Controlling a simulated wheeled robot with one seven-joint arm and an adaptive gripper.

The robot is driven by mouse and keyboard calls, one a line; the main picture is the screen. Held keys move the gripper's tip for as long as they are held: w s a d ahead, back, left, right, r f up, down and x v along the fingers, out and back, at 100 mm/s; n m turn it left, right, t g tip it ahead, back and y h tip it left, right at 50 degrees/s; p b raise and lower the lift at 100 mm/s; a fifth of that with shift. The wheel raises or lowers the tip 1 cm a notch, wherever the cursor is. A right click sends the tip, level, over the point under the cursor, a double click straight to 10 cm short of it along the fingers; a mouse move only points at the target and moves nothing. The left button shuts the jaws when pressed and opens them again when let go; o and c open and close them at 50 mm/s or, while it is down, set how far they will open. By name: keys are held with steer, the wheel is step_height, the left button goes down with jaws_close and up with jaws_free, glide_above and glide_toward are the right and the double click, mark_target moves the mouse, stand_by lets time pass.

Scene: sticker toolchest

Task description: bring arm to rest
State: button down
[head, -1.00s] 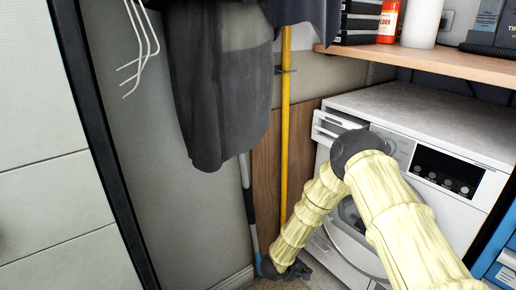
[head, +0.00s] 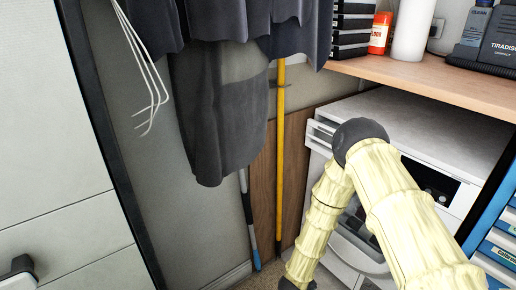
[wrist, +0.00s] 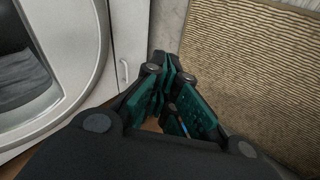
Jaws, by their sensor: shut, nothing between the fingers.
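My arm, in pale ribbed covers, reaches down in front of the washing machine (head: 405,112) in the head view. Its lower end runs to the bottom edge of that view, so the fingers do not show there. In the wrist view my gripper (wrist: 165,70) has its dark fingers with green pads together and empty. It is above the floor beside the machine's round door (wrist: 75,95). A tan ribbed mat (wrist: 250,75) lies to the right in that view.
Dark clothes (head: 220,110) hang left of my arm. A yellow pole (head: 281,150) and a blue-tipped pole (head: 248,220) lean at the back. A wooden shelf (head: 430,78) with bottles is above the machine. Blue drawers (head: 500,240) stand at right. A pale cabinet (head: 50,150) is at left.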

steer(key=s+d+r+m+g+y+p, duration=0.1)
steer(key=s+r+m+g+p, duration=0.1)
steer(key=s+r+p, duration=0.4)
steer(key=s+d+r+m+g+y+p, duration=0.1)
steer(key=s+r+p, duration=0.6)
steer(key=s, duration=1)
steer(key=s+d+r+m+g+y+p, duration=0.1)
steer(key=s+r+m+g+y+p, duration=0.2)
steer(key=s+r+p, duration=0.4)
steer(key=s+r, duration=0.4)
steer(key=s, duration=0.1)
steer(key=shift+d, duration=0.4)
